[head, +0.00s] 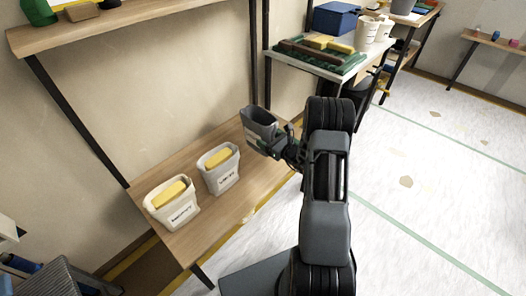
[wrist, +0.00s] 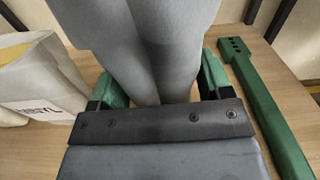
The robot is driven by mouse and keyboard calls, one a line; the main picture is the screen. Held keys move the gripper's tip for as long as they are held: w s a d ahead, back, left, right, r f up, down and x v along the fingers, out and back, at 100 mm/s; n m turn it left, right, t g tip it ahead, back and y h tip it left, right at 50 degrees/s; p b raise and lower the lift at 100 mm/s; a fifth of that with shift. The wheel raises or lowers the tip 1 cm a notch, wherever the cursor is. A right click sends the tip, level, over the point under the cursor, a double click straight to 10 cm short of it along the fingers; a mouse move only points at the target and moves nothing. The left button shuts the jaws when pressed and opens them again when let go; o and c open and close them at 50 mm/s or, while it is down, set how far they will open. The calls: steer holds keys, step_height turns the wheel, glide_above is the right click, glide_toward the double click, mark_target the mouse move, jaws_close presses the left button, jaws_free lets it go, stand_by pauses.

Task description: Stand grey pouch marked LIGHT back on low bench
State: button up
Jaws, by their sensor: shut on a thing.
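The grey pouch (head: 259,122) is at the far right end of the low bench (head: 225,224) in the head view. It looks upright with its open mouth up. A pale label patch shows low on its side, too small to read. My gripper (head: 278,145) is shut on the pouch from the right. In the wrist view the pouch (wrist: 150,50) fills the middle, between the green fingers of my gripper (wrist: 155,85). The pouch's base is hidden there, and I cannot tell whether it touches the bench.
Two pale pouches, a left one (head: 163,215) and a middle one (head: 221,179), stand on the bench with yellow things inside. A green bar (wrist: 265,100) shows right of the pouch in the wrist view. A shelf (head: 110,28) hangs above. Bench front is bare.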

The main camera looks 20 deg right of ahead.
steer(key=shift+a+f, duration=0.2)
steer(key=shift+f, duration=0.4)
steer(key=shift+a+f, duration=0.15)
steer(key=shift+f, duration=0.4)
steer(key=shift+f+b, duration=0.8)
steer(key=shift+f, duration=1)
steer(key=shift+f, duration=0.25)
steer(key=o, duration=1.4)
steer(key=shift+r, duration=0.1)
